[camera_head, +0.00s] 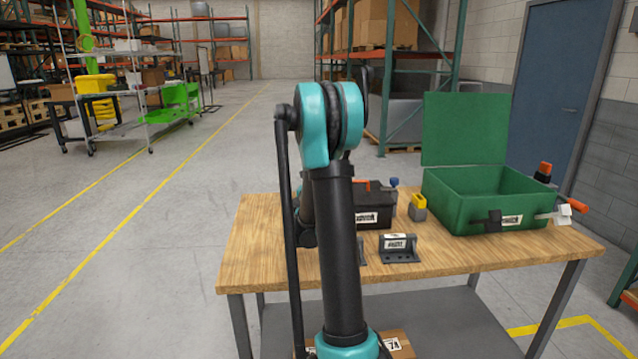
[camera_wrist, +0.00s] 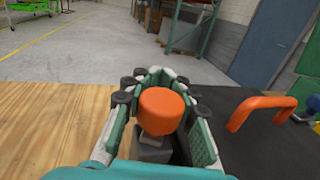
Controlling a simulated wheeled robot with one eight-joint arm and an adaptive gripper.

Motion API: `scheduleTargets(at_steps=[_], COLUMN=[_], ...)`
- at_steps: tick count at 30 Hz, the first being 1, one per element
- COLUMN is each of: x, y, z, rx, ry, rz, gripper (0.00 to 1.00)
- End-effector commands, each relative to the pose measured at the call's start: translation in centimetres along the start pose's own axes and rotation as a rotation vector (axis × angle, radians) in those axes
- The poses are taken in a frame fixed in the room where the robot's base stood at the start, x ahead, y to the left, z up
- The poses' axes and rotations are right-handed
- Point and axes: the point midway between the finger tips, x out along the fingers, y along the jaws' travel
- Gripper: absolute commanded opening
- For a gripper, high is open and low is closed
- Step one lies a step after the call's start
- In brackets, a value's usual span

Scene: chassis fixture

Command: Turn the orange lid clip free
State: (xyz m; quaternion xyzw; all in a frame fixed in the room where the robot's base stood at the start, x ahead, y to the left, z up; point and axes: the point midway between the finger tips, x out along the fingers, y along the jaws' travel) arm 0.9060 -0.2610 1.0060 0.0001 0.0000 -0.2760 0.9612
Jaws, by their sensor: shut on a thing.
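The orange clip (camera_wrist: 162,110) is a rounded orange cap on a grey stem and base, seen in the wrist view just left of a black box (camera_wrist: 262,138). My gripper (camera_wrist: 160,86) is around the cap, one finger on each side, shut on it. The black box also shows in the head view (camera_head: 374,208), partly behind my arm, with a white label on its front. An orange handle (camera_wrist: 262,109) stands on top of the box, right of my gripper. In the head view my arm hides the clip and my gripper.
A green case (camera_head: 490,183) with its lid up stands at the table's right. A yellow-and-grey block (camera_head: 418,208) and a dark labelled bracket (camera_head: 398,249) lie between. The wooden table (camera_head: 262,245) is bare at the left. A blue knob (camera_head: 394,182) stands by the black box.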

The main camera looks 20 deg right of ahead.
Motion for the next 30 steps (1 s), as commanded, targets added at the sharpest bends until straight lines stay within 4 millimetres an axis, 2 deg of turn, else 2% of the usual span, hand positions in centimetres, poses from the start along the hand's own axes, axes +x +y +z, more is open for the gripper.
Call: scheduleTargets(at_steps=[12,29,30], x=[-0.1,-0.1,-0.1], y=[0.7,1.0,1.0], z=[0.0,0.0,0.0], rx=[0.000,0.000,0.000], ry=[0.000,0.000,0.000], rz=[0.196,0.228,0.227], gripper=[0.00,0.00,0.25])
